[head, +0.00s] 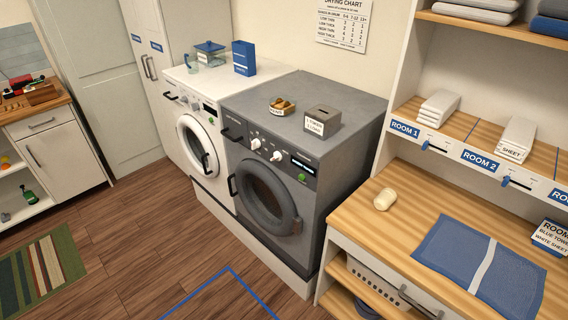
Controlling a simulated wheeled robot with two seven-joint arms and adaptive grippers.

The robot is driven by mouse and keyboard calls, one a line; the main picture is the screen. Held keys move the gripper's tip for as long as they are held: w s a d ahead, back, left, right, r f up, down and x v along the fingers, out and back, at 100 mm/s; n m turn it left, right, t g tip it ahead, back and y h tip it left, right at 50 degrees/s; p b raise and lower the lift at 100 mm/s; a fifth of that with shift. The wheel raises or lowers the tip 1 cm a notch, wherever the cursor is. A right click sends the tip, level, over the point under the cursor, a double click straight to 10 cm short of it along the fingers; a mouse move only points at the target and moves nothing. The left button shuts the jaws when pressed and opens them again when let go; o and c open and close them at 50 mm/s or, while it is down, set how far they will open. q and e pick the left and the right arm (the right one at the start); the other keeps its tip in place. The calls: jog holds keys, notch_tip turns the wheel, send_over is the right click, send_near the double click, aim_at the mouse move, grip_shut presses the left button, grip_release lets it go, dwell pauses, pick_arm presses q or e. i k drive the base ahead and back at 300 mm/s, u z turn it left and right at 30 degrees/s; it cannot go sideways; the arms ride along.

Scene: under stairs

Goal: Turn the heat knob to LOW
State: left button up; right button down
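A grey dryer (303,176) stands to the right of a white washer (196,128). Its front panel has two pale round knobs, one on the left (256,144) and one on the right (276,156). The labels around them are too small to read, so I cannot tell which is the heat knob or where either points. A small display (303,163) and a green button (302,178) are right of the knobs. The dryer's round door (267,194) looks closed. Neither of my grippers is in view.
A token box (322,120) and a small bowl (281,106) sit on the dryer. A wooden counter (400,245) with a folded blue cloth (450,250) stands to the right. Blue tape (231,268) marks the wooden floor, which is clear before the machines.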

aim_at(277, 155)
jog(key=k, duration=0.5)
jog(key=u, duration=1.15)
jog(key=i, duration=1.05)
jog(key=z, duration=2.35)
